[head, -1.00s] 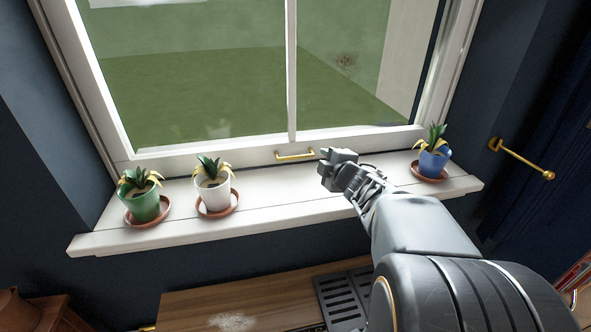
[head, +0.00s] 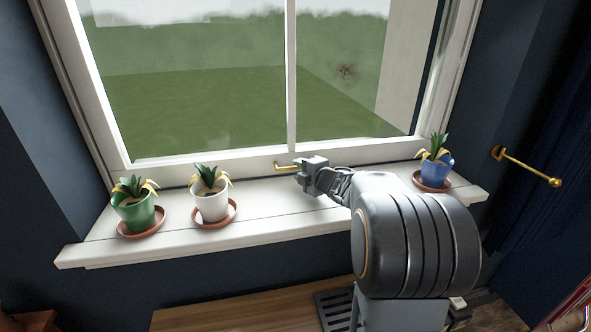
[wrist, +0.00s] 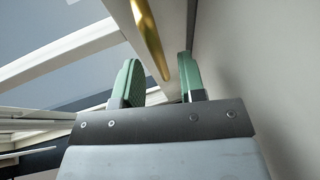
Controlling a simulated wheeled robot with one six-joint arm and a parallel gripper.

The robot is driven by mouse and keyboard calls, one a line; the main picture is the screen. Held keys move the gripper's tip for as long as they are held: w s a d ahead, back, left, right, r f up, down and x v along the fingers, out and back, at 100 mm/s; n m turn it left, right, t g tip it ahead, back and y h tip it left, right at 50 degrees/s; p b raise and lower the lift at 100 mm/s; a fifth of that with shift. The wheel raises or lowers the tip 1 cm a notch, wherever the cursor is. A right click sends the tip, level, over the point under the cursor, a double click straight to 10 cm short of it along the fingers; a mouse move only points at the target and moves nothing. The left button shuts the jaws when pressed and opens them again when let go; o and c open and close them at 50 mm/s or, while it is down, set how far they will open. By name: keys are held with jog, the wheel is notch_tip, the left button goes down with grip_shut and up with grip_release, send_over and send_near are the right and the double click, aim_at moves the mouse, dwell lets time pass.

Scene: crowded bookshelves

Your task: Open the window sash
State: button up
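The white window sash (head: 225,165) appears closed, its bottom rail low against the sill. A brass handle (head: 282,165) is fixed to that rail; its right part is hidden behind my gripper (head: 298,173) in the head view. In the wrist view, the brass handle (wrist: 150,38) runs between and beyond the two green-padded fingertips of my gripper (wrist: 159,72). The fingers are apart and hold nothing. I cannot tell whether a finger touches the handle.
A green pot (head: 136,212) and a white pot (head: 211,203) stand on saucers at the left of the white sill (head: 262,208). A blue pot (head: 436,170) stands at the right, beyond my arm. A brass rod (head: 528,167) sticks out at far right.

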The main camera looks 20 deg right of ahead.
jog(key=shift+x, duration=1.45)
grip_shut()
